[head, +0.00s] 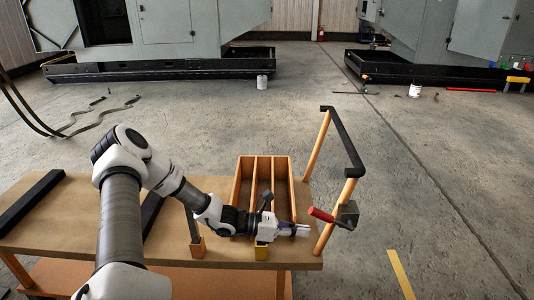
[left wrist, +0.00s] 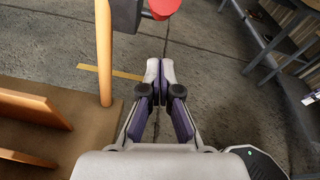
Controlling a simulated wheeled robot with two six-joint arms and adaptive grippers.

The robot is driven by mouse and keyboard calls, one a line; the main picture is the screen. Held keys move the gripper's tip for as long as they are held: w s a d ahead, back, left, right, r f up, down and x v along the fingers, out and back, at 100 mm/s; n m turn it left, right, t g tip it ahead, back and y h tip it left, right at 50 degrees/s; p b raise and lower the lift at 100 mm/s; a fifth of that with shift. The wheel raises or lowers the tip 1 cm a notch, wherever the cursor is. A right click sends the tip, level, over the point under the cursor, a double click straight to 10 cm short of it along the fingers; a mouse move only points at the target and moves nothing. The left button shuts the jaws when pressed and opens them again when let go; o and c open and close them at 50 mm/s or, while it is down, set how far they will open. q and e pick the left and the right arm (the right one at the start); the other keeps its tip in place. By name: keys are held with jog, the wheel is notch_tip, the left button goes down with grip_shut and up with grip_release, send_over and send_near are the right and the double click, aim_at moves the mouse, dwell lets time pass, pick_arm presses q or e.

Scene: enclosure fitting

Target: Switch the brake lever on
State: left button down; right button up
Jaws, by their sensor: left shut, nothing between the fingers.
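The brake lever (head: 320,214) has a red handle that points left from a dark bracket (head: 347,213) on the orange post at the right end of the cart. In the left wrist view the red end (left wrist: 163,8) shows at the top edge, partly cut off, beside the dark bracket (left wrist: 124,14). My left gripper (head: 307,230) is just below and left of the red handle in the head view. Its fingertips (left wrist: 160,72) are together with nothing between them, and they look apart from the lever. My right gripper is not in view.
The cart top (head: 65,225) carries a wooden divided tray (head: 238,190) behind my left wrist. The orange post (left wrist: 104,50) stands left of the gripper in the left wrist view. A black push bar (head: 345,145) joins the posts. The floor right of the cart is open.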

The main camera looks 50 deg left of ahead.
pick_arm(q)
jog(key=p+v, duration=1)
jog(key=shift+r, duration=0.2)
